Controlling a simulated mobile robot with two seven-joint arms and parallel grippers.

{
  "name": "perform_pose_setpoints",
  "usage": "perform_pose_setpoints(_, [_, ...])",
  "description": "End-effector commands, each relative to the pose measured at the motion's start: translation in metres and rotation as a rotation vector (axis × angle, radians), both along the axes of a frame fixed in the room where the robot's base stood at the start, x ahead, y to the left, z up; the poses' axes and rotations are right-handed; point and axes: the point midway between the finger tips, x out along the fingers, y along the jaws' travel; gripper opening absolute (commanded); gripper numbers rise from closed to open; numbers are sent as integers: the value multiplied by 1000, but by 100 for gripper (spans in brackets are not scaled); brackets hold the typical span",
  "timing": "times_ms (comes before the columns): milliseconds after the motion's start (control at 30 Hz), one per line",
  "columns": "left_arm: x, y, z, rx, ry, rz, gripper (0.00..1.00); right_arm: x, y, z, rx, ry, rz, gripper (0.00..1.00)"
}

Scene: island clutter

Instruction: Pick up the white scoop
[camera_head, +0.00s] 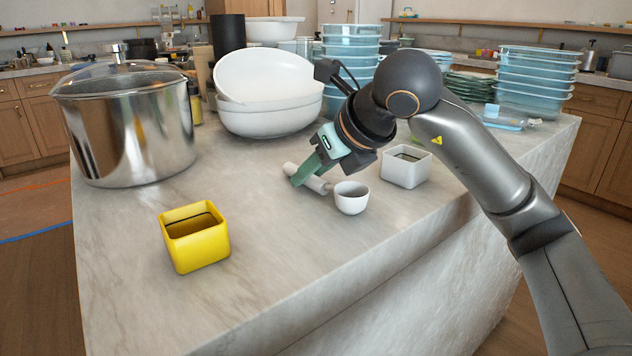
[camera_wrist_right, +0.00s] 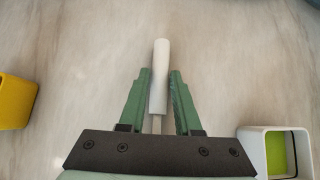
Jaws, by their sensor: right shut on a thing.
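The white scoop (camera_head: 351,202) is on the marble island top, with its round bowl toward the right and its pale handle pointing left. My right gripper (camera_head: 300,174) is down at the handle and shut on it. In the right wrist view the green fingers (camera_wrist_right: 160,73) lie on both sides of the white handle (camera_wrist_right: 160,60), whose end sticks out past the fingertips. The bowl is hidden there below the gripper's dark body. I cannot tell whether the scoop is clear of the counter. My left gripper is not in view.
A white square container (camera_head: 406,168) stands just right of the scoop. A yellow square container (camera_head: 195,240) is at the front left. A steel pot (camera_head: 135,130), white bowls (camera_head: 270,118) and stacked blue tubs (camera_head: 535,85) stand behind. The front middle counter is clear.

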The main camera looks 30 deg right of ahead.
Motion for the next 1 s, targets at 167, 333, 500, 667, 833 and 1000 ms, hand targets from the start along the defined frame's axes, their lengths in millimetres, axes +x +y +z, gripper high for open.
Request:
perform_pose_setpoints(167, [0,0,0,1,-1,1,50,0,0,0,0,-1,0,0])
perform_pose_setpoints(333, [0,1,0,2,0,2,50,0,0,1,0,-1,0,0])
perform_pose_setpoints(500, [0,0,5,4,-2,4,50,0,0,9,1,-2,-1,0])
perform_pose_setpoints(667, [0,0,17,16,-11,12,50,0,0,31,2,-4,0,0])
perform_pose_setpoints(833, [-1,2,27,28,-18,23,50,-6,-21,60,2,-5,-6,0])
perform_pose_setpoints(1000, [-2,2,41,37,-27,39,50,-16,-49,97,3,-5,-5,0])
